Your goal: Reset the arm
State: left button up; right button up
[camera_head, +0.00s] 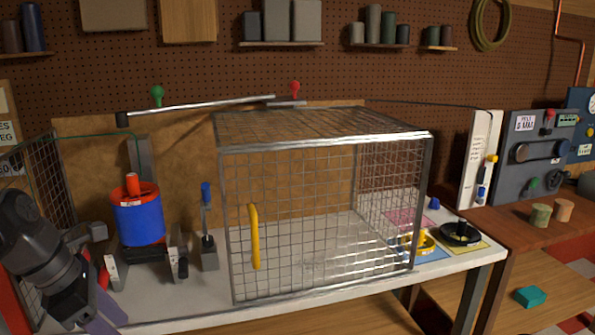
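My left arm comes in at the lower left, with its dark gripper (100,305) low over the left end of the white bench (205,290). Purple-grey finger parts show, but I cannot tell how far apart they are. It is in front of and below a blue cylinder with a red top (138,220), apart from it as far as I can see. My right gripper is not in view. A wire mesh cage (300,215) with a yellow handle (254,237) stands on the bench, and its inside looks empty.
A clamp with a blue handle (207,225) stands left of the cage. A metal bar (200,104) runs behind and above, near a green knob (157,93) and a red knob (295,87). Right of the cage are a black disc (461,234) and a yellow ring (418,243).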

pick_arm(q)
jog(key=w+a+f+m+t+y, duration=0.2)
jog(key=w+f+m+t, duration=0.25)
jog(key=w+m, duration=0.45)
jog(key=w+d+f+m, duration=0.2)
jog(key=d+f+m, duration=0.25)
jog(key=f, duration=0.65)
jog(key=w+d+f+m, duration=0.25)
jog(key=d+f, duration=0.25)
jog(key=f, duration=0.7)
jog(key=s+d+f+m+g+h, duration=0.1)
jog(key=s+d+f+m, duration=0.2)
jog(key=s+d+f, duration=0.3)
jog(key=s+d+f+m+g, duration=0.2)
jog(key=s+d+f, duration=0.25)
jog(key=f, duration=0.35)
jog(key=s+d+f+m+g, duration=0.1)
jog(key=s+d+f, duration=0.2)
jog(key=s, duration=0.5)
jog(key=s+d+f+g+h, duration=0.1)
jog(key=s+d+f, duration=0.3)
jog(key=s, duration=0.5)
jog(key=shift+f+m+g, duration=0.25)
jog(key=shift+m+g, duration=0.15)
jog(key=shift+g, duration=0.35)
